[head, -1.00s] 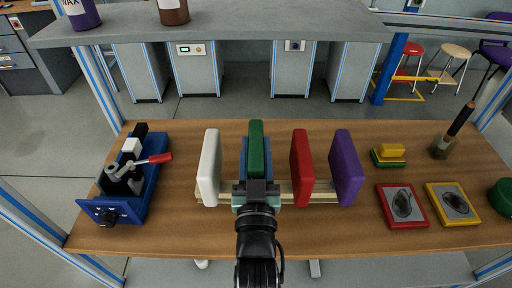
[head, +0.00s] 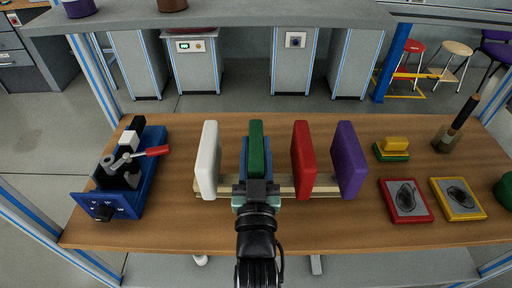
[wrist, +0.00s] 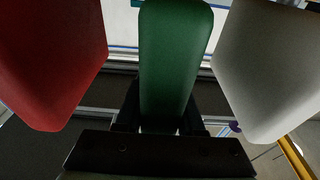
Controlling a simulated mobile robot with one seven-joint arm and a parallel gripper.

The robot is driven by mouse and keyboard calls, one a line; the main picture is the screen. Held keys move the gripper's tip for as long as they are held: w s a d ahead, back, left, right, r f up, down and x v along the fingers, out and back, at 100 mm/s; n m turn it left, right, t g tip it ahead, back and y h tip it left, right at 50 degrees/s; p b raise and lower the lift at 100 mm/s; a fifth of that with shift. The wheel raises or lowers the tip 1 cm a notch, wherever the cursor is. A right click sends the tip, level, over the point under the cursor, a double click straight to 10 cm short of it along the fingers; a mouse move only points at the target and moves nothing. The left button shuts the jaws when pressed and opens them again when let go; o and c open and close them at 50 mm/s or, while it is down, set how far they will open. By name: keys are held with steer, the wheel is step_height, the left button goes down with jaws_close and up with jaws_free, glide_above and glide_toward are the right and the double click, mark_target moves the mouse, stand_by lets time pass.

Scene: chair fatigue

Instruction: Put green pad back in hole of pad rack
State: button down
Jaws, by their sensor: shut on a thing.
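The green pad (head: 257,145) stands upright, held at its near end by my gripper (head: 256,184). In the wrist view the green pad (wrist: 174,60) rises from between my gripper's jaws (wrist: 160,122), shut on it. The pale wooden pad rack (head: 328,191) lies behind and below my gripper. It holds a white pad (head: 208,160), a red pad (head: 303,160) and a purple pad (head: 348,160). The green pad is in line between the white and red pads. My gripper hides its lower end and the hole, so I cannot tell whether it is seated.
A blue shape (head: 243,158) shows close behind the green pad. A blue vise-like fixture (head: 145,180) stands at the left. Red (head: 405,201) and yellow (head: 458,199) framed plates, a yellow-green block (head: 393,149) and a brush (head: 455,126) are at the right. A grey shelf (head: 220,20) spans the back.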

steer(key=shift+c, duration=2.2)
jaws_free()
steer(key=shift+f, duration=0.15)
steer(key=shift+s, duration=0.4)
steer(key=s+f+b, duration=0.2)
steer(key=s, duration=1)
